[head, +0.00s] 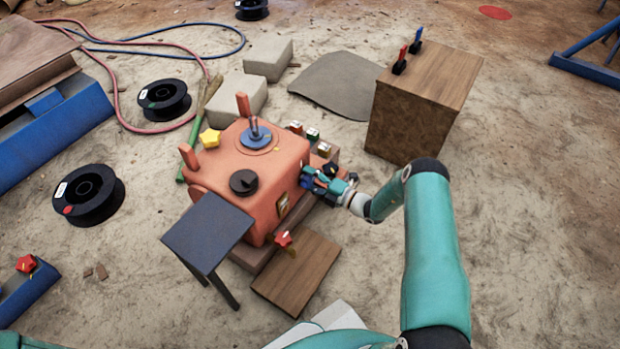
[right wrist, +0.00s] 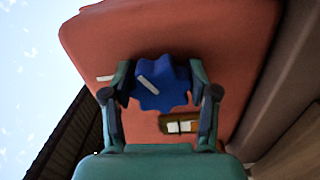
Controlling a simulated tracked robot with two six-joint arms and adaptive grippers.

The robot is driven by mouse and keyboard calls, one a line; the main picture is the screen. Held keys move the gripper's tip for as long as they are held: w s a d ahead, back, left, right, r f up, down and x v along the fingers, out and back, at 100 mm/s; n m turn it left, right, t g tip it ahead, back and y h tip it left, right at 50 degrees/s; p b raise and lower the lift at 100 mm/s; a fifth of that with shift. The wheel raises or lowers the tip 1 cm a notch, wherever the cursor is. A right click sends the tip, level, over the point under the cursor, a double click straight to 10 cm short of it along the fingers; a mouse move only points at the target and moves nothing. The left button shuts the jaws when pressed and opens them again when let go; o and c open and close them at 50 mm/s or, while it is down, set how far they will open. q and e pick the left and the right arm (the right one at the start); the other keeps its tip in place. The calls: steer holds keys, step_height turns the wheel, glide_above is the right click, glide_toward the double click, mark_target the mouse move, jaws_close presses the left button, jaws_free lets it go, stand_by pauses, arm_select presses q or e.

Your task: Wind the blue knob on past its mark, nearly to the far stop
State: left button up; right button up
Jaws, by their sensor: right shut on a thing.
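The blue knob (right wrist: 163,88) is a lobed wheel on the orange side wall of the crusher (right wrist: 210,35). A pale pointer line on it slants to the upper left. A short white mark (right wrist: 105,78) is on the wall left of the knob. My right gripper (right wrist: 160,80) is shut on the knob, one finger on each side. In the head view, my right gripper (head: 322,183) reaches in from the right to the side of the orange crusher (head: 272,172) and largely covers the knob. My left gripper is not in view.
A wooden crate (head: 420,105) stands behind right. The ground right of my right arm is clear.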

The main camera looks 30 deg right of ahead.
steer(key=m, duration=0.5)
steer(key=shift+d+f+m, duration=0.2)
steer(key=shift+m, duration=0.2)
steer(key=m, duration=0.4)
steer(key=shift+a+f+m, duration=0.1)
steer(key=shift+f+m, duration=0.05)
steer(key=shift+m, duration=0.25)
steer(key=o, duration=0.9)
steer(key=shift+o, duration=1.3)
steer(key=shift+a, duration=0.1)
